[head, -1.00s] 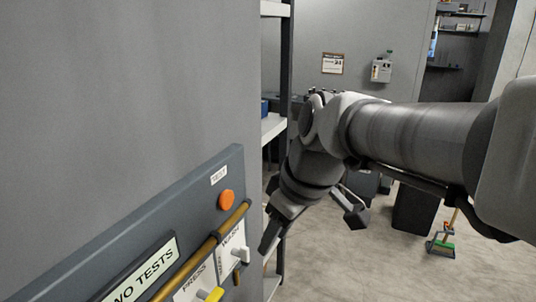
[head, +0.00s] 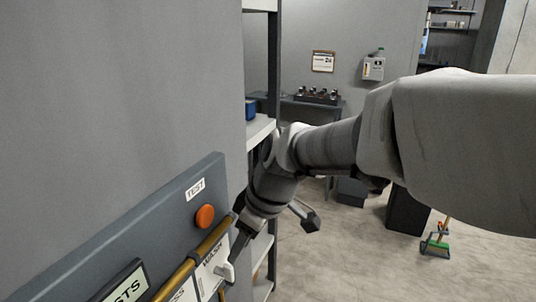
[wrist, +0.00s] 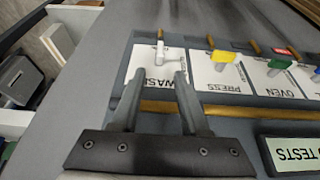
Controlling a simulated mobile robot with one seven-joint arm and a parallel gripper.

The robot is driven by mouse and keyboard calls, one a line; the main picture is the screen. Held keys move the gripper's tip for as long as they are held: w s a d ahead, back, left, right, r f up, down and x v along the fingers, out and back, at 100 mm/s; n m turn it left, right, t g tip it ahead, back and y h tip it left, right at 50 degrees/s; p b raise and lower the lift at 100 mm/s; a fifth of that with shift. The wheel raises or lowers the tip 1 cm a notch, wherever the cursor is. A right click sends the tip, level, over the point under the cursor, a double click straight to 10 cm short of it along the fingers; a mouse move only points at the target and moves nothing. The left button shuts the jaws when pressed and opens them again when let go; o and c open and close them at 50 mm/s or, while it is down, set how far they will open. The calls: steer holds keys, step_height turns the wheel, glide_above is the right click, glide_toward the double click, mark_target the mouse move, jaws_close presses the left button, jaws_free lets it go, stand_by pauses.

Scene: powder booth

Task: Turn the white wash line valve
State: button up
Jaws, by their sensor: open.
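The white wash valve (wrist: 160,50) is a small lever on a white plate marked WASH (wrist: 148,75) on the grey panel. In the head view the white lever (head: 226,271) shows low, beside the brass pipe. My gripper (wrist: 159,74) is open and empty in the wrist view, with its two fingertips over the near part of the WASH plate. The lever stands just beyond the gap between them, apparently not between the fingers. In the head view my gripper (head: 238,248) is close to the plate, and one finger is partly hidden. Whether it touches anything cannot be told.
A yellow PRESS valve (wrist: 222,57) and a green OVEN valve (wrist: 278,64) stand beside it. An orange button (head: 205,217) is above the pipe. A shelf rack (head: 260,130) stands close behind my wrist.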

mark_target(230, 266)
steer(key=b+x, duration=0.1)
steer(key=x, duration=0.9)
jaws_close()
